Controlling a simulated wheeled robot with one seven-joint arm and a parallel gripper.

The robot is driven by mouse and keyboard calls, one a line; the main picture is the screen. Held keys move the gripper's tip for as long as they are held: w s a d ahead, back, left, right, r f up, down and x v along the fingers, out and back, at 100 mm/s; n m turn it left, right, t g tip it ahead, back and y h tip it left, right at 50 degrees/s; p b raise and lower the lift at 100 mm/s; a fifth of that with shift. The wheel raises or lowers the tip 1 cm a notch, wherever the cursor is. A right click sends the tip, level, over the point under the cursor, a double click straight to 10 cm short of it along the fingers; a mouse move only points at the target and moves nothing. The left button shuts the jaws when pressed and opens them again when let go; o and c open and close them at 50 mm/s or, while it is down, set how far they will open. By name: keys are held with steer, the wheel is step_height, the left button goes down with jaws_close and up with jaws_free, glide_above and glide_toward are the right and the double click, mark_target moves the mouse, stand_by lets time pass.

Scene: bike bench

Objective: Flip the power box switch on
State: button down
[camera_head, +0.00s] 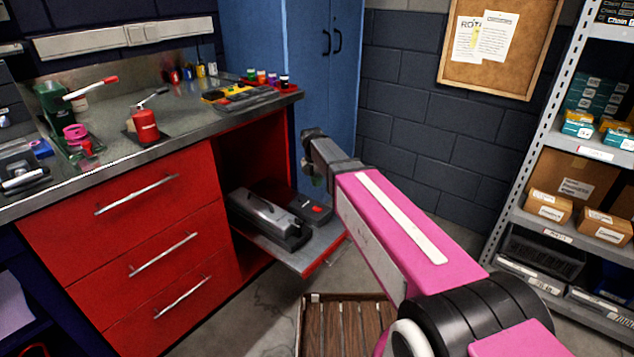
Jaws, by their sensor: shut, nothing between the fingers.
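A dark box with a small red switch (317,209) on top, which looks like the power box (305,203), sits on a pulled-out shelf low in the red bench. I cannot tell which way the switch is set. My gripper (308,174) is at the far end of my pink arm, above and close to the box in the picture. It is shut and empty, partly hidden by my dark wrist. I see no contact with the switch.
A long grey-black tool case (268,217) lies left of the box on the shelf (290,262). The red workbench (130,230) with drawers stands left, a blue locker (270,60) behind. A wooden slatted pallet (345,325) lies below; metal shelving (510,180) stands right.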

mark_target(317, 208)
steer(key=f, duration=0.7)
steer(key=d+f, duration=0.1)
steer(key=f, duration=0.2)
steer(key=shift+s+f, duration=0.4)
steer(key=shift+d+f, duration=0.1)
steer(key=shift+f, duration=0.1)
steer(key=shift+w+a+r, duration=0.35)
steer(key=shift+w+a, duration=0.1)
steer(key=shift+a, duration=0.15)
steer(key=shift+r, duration=0.1)
